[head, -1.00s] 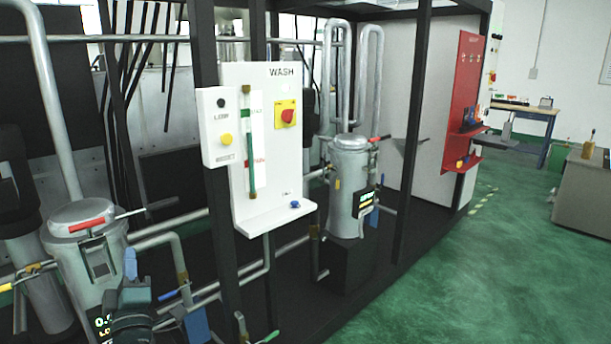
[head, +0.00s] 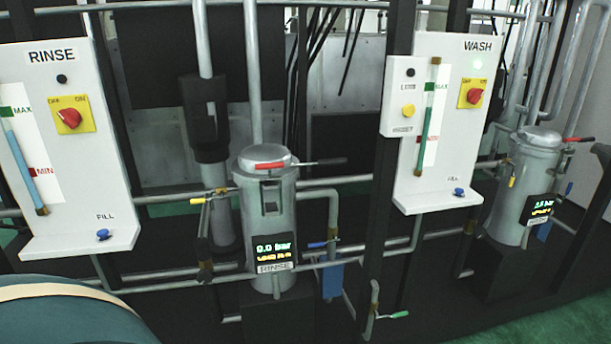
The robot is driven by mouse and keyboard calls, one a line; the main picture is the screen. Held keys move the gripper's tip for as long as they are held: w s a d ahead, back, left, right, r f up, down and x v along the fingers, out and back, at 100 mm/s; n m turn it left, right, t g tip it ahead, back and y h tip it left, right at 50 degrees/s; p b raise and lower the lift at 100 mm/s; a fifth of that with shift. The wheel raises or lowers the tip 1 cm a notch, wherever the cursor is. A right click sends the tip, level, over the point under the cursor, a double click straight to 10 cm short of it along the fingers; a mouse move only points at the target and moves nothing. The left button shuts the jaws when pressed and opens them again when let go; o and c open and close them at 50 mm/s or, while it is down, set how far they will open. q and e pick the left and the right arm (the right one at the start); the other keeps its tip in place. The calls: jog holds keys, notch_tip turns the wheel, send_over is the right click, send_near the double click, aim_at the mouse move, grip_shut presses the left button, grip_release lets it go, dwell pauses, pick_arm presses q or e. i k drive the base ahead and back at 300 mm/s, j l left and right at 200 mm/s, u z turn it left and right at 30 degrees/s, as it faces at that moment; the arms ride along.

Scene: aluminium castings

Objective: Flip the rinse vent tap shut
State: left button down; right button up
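The rinse filter housing (head: 268,215) is a grey metal cylinder labelled RINSE in the middle of the head view. Its display (head: 273,249) reads 0.0 bar; the smaller yellow line below is too small to read. A red lever (head: 269,166) lies across its lid. A yellow-handled tap (head: 213,196) is on the pipe at its left. A blue-handled tap (head: 322,244) is at its right, and a green-handled tap (head: 392,315) is lower right. No label shows which one is the vent tap. Neither gripper is in view.
The rinse panel (head: 85,200) stands at left with a red knob on a yellow plate. The wash panel (head: 440,150) and wash housing (head: 533,180) stand at right. A dark upright post (head: 382,220) and several pipes stand around the rinse housing. Green floor shows lower right.

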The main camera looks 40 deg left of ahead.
aim_at(199, 200)
jog(key=u, duration=1.8)
